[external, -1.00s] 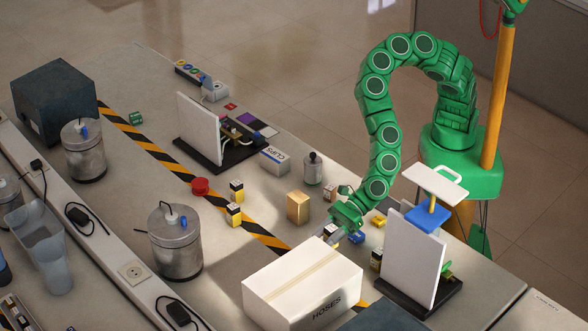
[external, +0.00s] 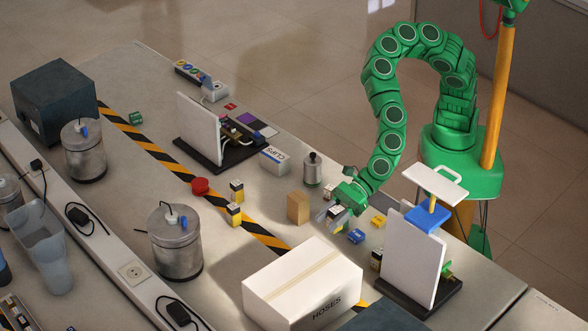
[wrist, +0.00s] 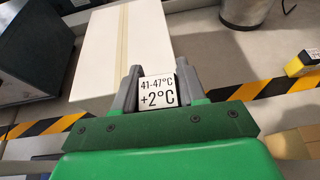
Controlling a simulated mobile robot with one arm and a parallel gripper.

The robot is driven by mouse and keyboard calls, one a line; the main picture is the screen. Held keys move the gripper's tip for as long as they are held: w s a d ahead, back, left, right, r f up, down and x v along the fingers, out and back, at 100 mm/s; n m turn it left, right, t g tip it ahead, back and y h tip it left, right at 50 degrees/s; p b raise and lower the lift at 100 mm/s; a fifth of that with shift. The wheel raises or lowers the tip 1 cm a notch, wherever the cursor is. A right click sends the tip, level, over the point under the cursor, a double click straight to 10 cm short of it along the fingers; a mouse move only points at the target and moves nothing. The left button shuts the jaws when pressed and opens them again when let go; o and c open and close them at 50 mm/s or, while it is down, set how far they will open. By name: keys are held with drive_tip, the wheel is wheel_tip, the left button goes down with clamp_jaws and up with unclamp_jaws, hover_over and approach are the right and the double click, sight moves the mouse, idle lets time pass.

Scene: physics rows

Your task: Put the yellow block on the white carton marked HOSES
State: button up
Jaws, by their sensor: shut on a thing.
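My gripper (external: 330,216) is shut on a small block whose white top (wrist: 158,92) reads "41-47°C +2°C". Its side colour is hidden between the fingers, so I cannot tell whether it is yellow. It is held above the table, behind the carton in the external view. The closed white carton marked HOSES (external: 300,284) stands at the front, its top bare with a tan tape strip. In the wrist view the carton (wrist: 95,60) lies beyond the fingers, to the left. Two yellow-and-black blocks (external: 236,190) (external: 234,214) stand near the striped tape.
A tan block (external: 298,207) stands left of my gripper. A blue block (external: 356,237) and a yellow piece (external: 378,221) lie to its right. An upright white panel (external: 412,255) stands right of the carton. A metal canister (external: 175,245) stands to the left.

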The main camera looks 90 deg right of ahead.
drive_tip(key=s+a+r, duration=0.1)
drive_tip(key=s+r, duration=0.1)
drive_tip(key=r, duration=0.4)
drive_tip(key=s+a+r, duration=0.2)
drive_tip(key=r, duration=0.4)
hover_over(315, 272)
drive_tip(key=shift+g+y, duration=0.3)
drive_tip(key=f, duration=0.9)
drive_tip(key=shift+d, duration=0.3)
drive_tip(key=shift+a+f, duration=0.15)
drive_tip(key=shift+f, duration=0.05)
drive_tip(key=shift+a+f, duration=0.1)
drive_tip(key=shift+f, duration=1.5)
drive_tip(key=o, duration=1.1)
drive_tip(key=shift+f, duration=0.1)
